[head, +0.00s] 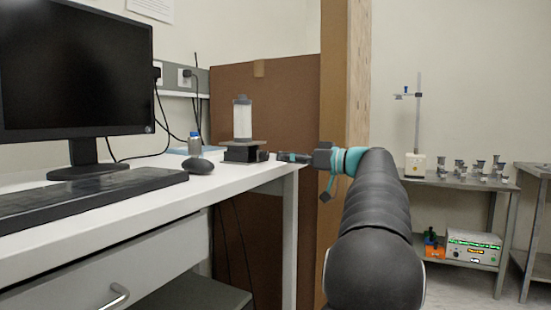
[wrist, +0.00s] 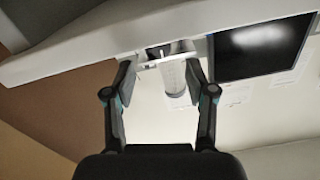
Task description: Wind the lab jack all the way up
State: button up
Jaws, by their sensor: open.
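The lab jack (head: 240,154) stands near the far right end of the white desk (head: 120,215), with a grey top plate and a dark body. It looks low. A clear and white cylinder (head: 242,120) stands upright on its plate. A small dark knob (head: 263,156) shows on the jack's right side. My gripper (head: 284,157) is just right of the knob, level with it. In the wrist view, which is upside down, my gripper (wrist: 160,77) is open. The jack (wrist: 165,52) and cylinder (wrist: 174,78) appear between and beyond the fingers. No contact with the knob is visible.
A blue-capped bottle (head: 194,144) and a black mouse (head: 199,166) are left of the jack. A monitor (head: 75,75) and keyboard (head: 90,196) fill the desk's left. A brown panel (head: 285,100) stands behind. A metal trolley (head: 460,184) is at right.

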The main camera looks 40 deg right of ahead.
aim_at(267, 156)
jog(key=v, duration=0.6)
jog(key=shift+s+f, duration=0.1)
jog(key=w+a+n+b, duration=0.1)
jog(key=w, duration=0.2)
jog(key=w+a+n+b, duration=0.1)
jog(key=w+a+n, duration=0.1)
jog(key=w, duration=0.2)
jog(key=w+a+n+b, duration=0.1)
jog(key=w+b, duration=0.1)
jog(key=w, duration=0.2)
jog(key=shift+a, duration=0.25)
dwell(0.4)
grip_shut()
